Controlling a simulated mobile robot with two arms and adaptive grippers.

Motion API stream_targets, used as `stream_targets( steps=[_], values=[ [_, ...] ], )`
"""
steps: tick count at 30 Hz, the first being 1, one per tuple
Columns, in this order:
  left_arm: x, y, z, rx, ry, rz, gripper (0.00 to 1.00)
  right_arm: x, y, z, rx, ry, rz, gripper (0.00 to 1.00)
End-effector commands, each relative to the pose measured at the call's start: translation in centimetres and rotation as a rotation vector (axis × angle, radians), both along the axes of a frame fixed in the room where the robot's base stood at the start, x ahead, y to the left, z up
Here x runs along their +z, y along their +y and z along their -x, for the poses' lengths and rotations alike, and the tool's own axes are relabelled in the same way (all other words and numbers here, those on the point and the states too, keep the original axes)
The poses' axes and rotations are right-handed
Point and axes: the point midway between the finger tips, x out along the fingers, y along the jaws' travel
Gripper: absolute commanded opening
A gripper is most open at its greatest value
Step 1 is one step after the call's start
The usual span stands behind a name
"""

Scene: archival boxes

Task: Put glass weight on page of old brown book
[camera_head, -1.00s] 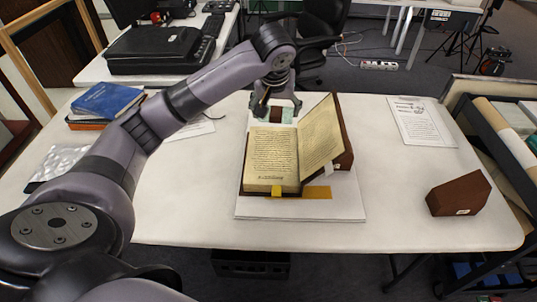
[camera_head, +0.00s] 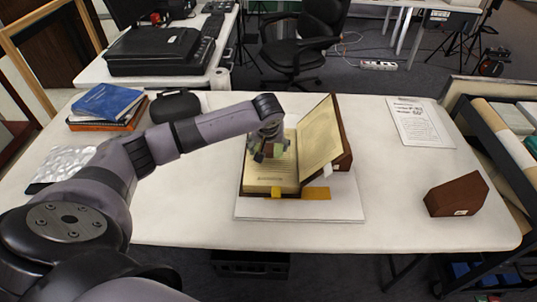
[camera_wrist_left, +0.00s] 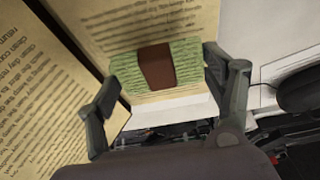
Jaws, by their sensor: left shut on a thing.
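The old brown book (camera_head: 270,176) lies open on a white board in the middle of the table, its left page flat and its right page tilted up. The glass weight (camera_wrist_left: 155,68), a green ribbed block with a brown band, is between the fingers of my left gripper (camera_wrist_left: 162,75), which is shut on it. In the head view my left gripper (camera_head: 269,152) is over the upper part of the left page. The wrist view shows printed text around the weight; whether it touches the page I cannot tell. My right gripper is not in view.
A brown wedge block (camera_head: 457,195) stands at the right and a printed sheet (camera_head: 420,122) lies at the back right. Blue and orange books (camera_head: 106,101) and a black case (camera_head: 176,106) are at the left rear. The table's front is clear.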

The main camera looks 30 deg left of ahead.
Motion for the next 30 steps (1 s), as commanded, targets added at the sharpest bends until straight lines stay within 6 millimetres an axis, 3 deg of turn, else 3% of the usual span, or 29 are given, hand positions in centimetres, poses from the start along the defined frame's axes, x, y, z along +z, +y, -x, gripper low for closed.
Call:
stream_targets(
  steps=[6,14,15,24,30],
  values=[
    [-3.2,0.0,0.1,0.000,0.003,-0.002,0.38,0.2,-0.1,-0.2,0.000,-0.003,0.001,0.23],
    [-3.9,0.0,0.1,-0.002,0.001,0.000,0.38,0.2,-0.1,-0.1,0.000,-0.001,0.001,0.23],
    [-4.0,0.0,0.1,-0.001,0.003,0.000,0.75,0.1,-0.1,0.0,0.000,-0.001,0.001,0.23],
    [-3.9,0.0,0.1,-0.001,0.003,0.000,0.95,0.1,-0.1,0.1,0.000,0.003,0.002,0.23],
    [-3.8,0.0,0.1,-0.001,0.002,-0.001,0.95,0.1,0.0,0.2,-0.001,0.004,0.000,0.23]
  ],
)
